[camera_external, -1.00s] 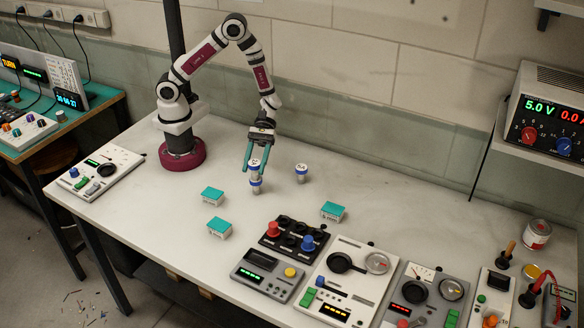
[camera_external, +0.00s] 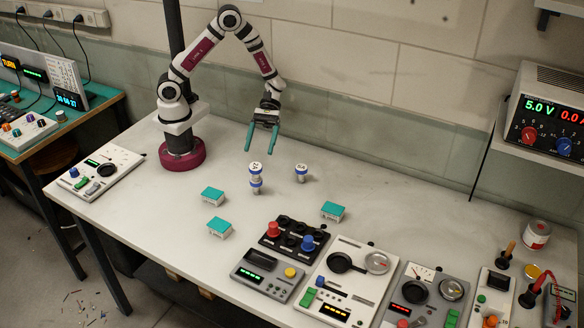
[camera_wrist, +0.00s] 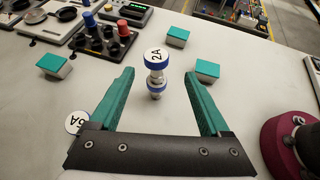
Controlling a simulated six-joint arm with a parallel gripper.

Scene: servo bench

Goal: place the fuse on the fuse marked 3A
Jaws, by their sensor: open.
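Two white fuses with blue bands stand stacked on the bench. The upper fuse (camera_external: 256,168) looks upright on the lower fuse (camera_external: 256,187). In the wrist view the upper fuse (camera_wrist: 156,58) reads "2A" on its cap, and the lower fuse (camera_wrist: 156,90) shows beneath it, its label hidden. A separate fuse (camera_external: 301,173) stands to the right; in the wrist view its cap (camera_wrist: 76,122) is partly covered by my gripper, and its marking is hard to read. My gripper (camera_external: 260,149) is open and empty, above and behind the stack, clear of it.
Three teal-topped boxes stand around the fuses: one at left (camera_external: 212,196), one in front (camera_external: 220,228), one at right (camera_external: 332,211). A black panel with knobs (camera_external: 293,239) and several instruments line the front right. The bench behind the fuses is clear.

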